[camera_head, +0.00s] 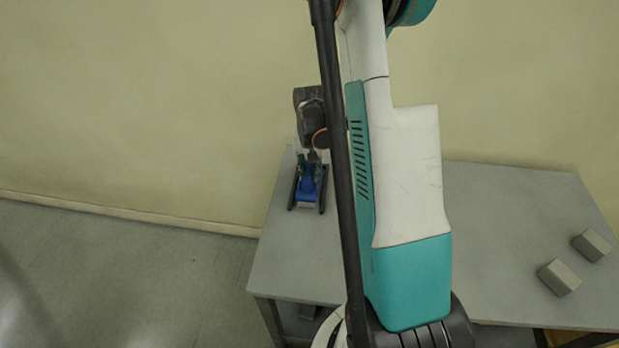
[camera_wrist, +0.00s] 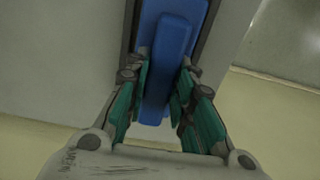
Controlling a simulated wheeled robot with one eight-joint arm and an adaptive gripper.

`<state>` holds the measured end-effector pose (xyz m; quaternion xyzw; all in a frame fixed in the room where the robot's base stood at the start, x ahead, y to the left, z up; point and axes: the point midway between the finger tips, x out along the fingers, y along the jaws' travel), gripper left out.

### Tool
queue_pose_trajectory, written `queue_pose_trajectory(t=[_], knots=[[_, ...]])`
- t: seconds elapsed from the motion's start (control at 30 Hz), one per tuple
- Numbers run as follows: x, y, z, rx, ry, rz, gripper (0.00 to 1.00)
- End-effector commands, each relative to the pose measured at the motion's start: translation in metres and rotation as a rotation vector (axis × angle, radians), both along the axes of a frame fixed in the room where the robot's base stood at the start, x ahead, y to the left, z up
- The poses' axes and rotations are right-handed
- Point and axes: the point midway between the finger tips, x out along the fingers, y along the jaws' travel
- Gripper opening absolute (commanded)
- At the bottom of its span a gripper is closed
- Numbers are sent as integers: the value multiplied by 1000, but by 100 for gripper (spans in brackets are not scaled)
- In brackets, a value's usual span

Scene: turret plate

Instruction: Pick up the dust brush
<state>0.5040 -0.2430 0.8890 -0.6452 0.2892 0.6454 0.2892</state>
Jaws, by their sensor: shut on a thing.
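The dust brush is a blue thing with a raised blue grip; it shows in the head view (camera_head: 309,184) at the left end of the grey table and in the wrist view (camera_wrist: 172,50) at the top middle. My gripper (camera_wrist: 161,98) has its two green-padded fingers on either side of the blue grip, shut on it. In the head view my gripper (camera_head: 309,160) comes down on the brush from behind. A dark edge runs along both sides of the brush. Whether the brush is lifted off the surface, I cannot tell.
The grey table (camera_head: 480,225) runs to the right behind my arm. Two small grey blocks, one nearer (camera_head: 559,278) and one farther (camera_head: 591,245), lie at its right end. A pale wall (camera_head: 130,100) stands close behind. The table between arm and blocks looks clear.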

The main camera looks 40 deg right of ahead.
Motion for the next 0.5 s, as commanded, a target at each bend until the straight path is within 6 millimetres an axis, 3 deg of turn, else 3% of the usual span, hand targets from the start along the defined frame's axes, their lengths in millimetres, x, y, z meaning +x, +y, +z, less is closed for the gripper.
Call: queue_pose_trajectory(t=[0.27, 0.5], knots=[[0, 0, 13, 0, 0, 0, 0], [0, 0, 57, 0, 0, 0, 0]])
